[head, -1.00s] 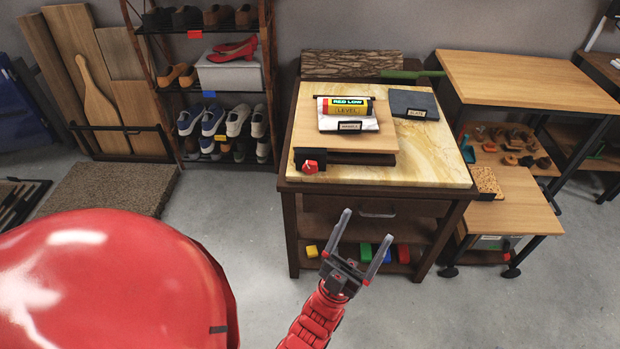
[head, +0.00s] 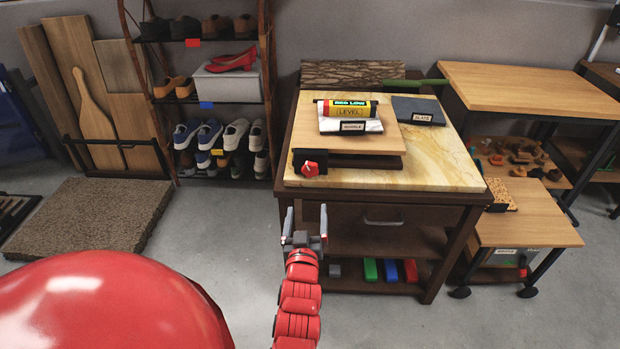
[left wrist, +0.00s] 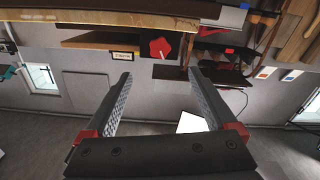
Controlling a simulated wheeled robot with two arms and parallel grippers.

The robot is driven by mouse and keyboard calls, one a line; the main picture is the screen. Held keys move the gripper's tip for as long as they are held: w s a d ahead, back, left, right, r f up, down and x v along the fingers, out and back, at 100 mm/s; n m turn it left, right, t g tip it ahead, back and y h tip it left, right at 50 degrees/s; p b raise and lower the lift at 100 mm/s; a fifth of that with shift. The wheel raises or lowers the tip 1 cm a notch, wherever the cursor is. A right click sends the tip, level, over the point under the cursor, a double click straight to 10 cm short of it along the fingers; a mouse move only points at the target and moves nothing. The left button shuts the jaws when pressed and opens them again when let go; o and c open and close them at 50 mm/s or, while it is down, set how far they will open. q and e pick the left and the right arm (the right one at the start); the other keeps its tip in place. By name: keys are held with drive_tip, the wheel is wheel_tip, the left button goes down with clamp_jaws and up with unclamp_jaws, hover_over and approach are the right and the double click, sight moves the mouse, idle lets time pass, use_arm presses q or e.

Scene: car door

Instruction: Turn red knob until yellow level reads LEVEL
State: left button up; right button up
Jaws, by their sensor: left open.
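The red knob (head: 310,169) sits on a dark block at the front left corner of a wooden board (head: 375,142). It also shows in the left wrist view (left wrist: 160,47), above the gap between the fingers. The yellow level (head: 350,111) lies on a white slab labelled MARBLE on that board. Its black strip reads RED LOW, and the word LEVEL is printed on its yellow body. My left gripper (head: 306,212) is open and empty. It is in front of and below the knob, apart from it, with its fingers pointing towards the table. My right gripper is not in view.
The board stands on a stone-topped table (head: 440,174). A dark slate piece (head: 416,109) lies to the level's right. Coloured blocks lie on the table's lower shelf. A shoe rack (head: 163,100) stands at left and a wooden bench (head: 528,88) at right. The floor in front is clear.

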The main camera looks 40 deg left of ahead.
sight(310, 172)
use_arm(q)
drive_tip(key=x, duration=1.4)
drive_tip(key=shift+w+a, duration=0.1)
drive_tip(key=shift+w, duration=0.3)
drive_tip(key=c, duration=1.4)
drive_tip(key=shift+o, duration=0.2)
drive_tip(key=shift+m+b, duration=0.6)
drive_tip(key=shift+m, duration=0.3)
drive_tip(key=m, duration=0.3)
drive_tip(key=o, duration=1.4)
drive_tip(key=shift+c, duration=0.2)
